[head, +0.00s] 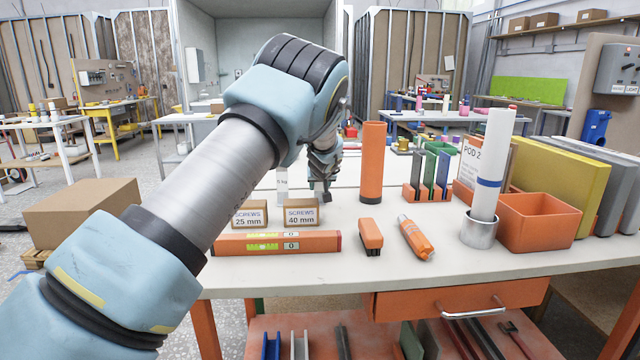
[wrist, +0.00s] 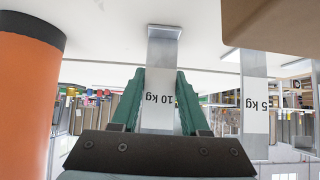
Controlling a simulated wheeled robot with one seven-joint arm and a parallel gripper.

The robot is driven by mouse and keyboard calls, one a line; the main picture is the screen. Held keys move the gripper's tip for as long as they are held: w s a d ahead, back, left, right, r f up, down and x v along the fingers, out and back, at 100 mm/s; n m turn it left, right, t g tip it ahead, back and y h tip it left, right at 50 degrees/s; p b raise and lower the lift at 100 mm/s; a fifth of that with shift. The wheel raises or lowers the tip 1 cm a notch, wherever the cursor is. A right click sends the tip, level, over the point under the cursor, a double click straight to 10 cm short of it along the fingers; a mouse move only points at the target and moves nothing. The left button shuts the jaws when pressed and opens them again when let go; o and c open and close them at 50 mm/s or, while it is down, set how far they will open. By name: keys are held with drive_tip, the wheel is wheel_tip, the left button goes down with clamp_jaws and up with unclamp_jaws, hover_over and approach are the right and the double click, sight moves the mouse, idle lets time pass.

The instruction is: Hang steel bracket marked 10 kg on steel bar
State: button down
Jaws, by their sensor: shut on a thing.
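My gripper (head: 322,190) reaches over the workbench, behind the screw boxes. In the wrist view its green fingers (wrist: 160,80) are shut on the grey steel bracket marked 10 kg (wrist: 163,58), one finger on each side. The picture is upside down there, and the white label reads inverted between the fingers. The bracket's flat end plate is close to the white bench top; I cannot tell whether it touches. In the head view my gripper and the boxes mostly hide this bracket. I cannot make out the steel bar in either view.
A bracket marked 5 kg (wrist: 255,95) stands beside the held one. Screw boxes (head: 301,212) and an orange level (head: 277,243) are in front. An orange cylinder (head: 372,165) stands close on the right. A white tube (head: 493,160) and an orange bin (head: 538,220) stand farther right.

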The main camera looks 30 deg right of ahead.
drive_tip(key=shift+r, duration=0.1)
drive_tip(key=shift+r+p, duration=0.35)
drive_tip(key=shift+r, duration=1.1)
